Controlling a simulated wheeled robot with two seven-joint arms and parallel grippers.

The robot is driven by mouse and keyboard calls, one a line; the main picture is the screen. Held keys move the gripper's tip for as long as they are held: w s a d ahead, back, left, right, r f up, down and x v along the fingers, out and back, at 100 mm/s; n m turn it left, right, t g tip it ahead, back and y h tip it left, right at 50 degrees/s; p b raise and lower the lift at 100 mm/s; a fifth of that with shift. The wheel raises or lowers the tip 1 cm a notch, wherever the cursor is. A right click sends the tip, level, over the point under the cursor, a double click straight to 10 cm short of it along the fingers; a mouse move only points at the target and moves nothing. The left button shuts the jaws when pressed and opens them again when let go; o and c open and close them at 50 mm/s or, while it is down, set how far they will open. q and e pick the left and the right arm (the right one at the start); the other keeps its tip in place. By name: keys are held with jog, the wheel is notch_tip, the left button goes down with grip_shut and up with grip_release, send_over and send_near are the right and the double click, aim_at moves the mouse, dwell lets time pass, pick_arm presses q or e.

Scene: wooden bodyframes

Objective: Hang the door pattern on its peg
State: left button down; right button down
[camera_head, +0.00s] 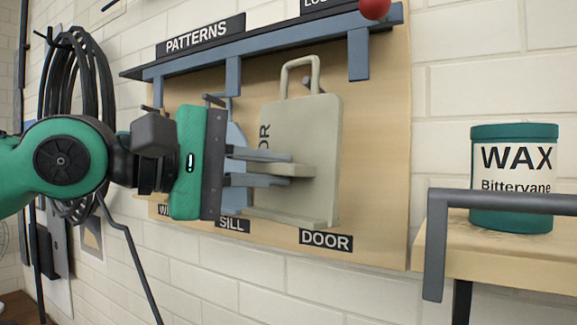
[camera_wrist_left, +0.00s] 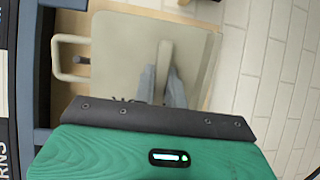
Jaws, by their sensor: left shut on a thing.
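The door pattern (camera_head: 322,125) is a grey-beige panel with a loop handle on top and a raised grip block on its face. My left gripper (camera_head: 285,169) is shut on that block and holds the panel upright in front of the board, above the DOOR label (camera_head: 326,240). A dark peg (camera_head: 307,82) shows within the loop's opening. In the left wrist view the panel (camera_wrist_left: 120,50) fills the top middle, and the peg (camera_wrist_left: 82,60) shows inside the loop. I cannot tell whether the peg passes through the loop or lies behind it. My right gripper is out of view.
A blue rail (camera_head: 270,42) with hanging brackets runs above the panel. A blue-grey pattern (camera_head: 236,137) hangs close left, partly hidden by my gripper. At right, a WAX tin (camera_head: 513,190) stands on a shelf (camera_head: 500,257) behind a grey bar (camera_head: 500,202). Black cables hang left.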

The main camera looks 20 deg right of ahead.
aim_at(286, 211)
pick_arm(q)
jog(key=shift+w+d+p, duration=0.35)
jog(key=shift+w+d, duration=0.25)
jog(key=shift+d, duration=0.2)
jog(key=shift+w+d+p, duration=0.35)
jog(key=shift+w+d, duration=0.25)
jog(key=shift+d, duration=0.2)
dwell(0.4)
dwell(0.6)
jog(key=shift+f, duration=0.2)
jog(key=shift+d+f+b, duration=0.1)
jog(key=shift+f+b, duration=0.3)
jog(key=shift+b, duration=0.2)
jog(key=shift+f, duration=0.1)
dwell(0.7)
dwell(0.4)
